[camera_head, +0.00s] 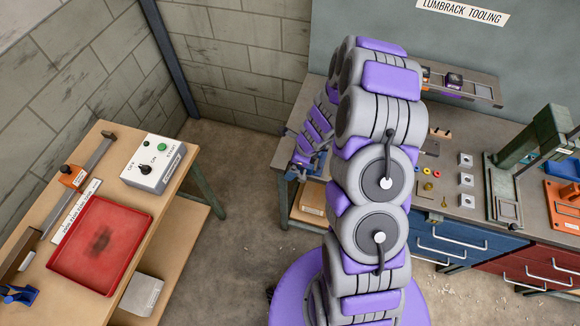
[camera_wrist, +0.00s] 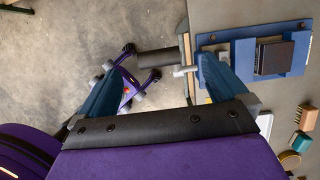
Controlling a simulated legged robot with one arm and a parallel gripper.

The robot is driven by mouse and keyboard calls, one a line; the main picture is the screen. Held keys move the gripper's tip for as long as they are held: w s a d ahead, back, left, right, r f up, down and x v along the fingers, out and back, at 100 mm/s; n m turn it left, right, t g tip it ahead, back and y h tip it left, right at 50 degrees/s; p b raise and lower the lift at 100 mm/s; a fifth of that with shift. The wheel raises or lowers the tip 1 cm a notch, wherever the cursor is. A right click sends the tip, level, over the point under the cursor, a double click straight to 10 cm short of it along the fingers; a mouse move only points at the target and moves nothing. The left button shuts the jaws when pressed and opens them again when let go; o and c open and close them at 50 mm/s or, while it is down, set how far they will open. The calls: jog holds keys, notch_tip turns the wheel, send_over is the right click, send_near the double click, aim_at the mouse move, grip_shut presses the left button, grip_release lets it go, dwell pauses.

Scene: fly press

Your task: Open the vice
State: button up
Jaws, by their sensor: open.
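The blue vice (camera_wrist: 239,57) is at the bench edge in the wrist view, with a dark block (camera_wrist: 273,57) at its middle. A dark cylindrical bar (camera_wrist: 156,58) sticks out to the left of it past the edge, beside a small pale rod (camera_wrist: 185,71). My gripper (camera_wrist: 162,63) is open, its two blue fingers spread. In the picture the bar lies between the fingertips; I cannot tell whether they touch it. The right finger overlaps the vice's near left part. In the head view the vice area is small and mostly hidden by my arm.
The grey bench (camera_head: 540,205) carries a green press (camera_head: 546,140), small parts and an orange fixture (camera_head: 562,198). A wooden table (camera_head: 50,222) at left holds a red tray (camera_head: 100,246) and a white control box (camera_head: 153,163). The floor between is clear.

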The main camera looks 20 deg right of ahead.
jog(key=v, duration=0.9)
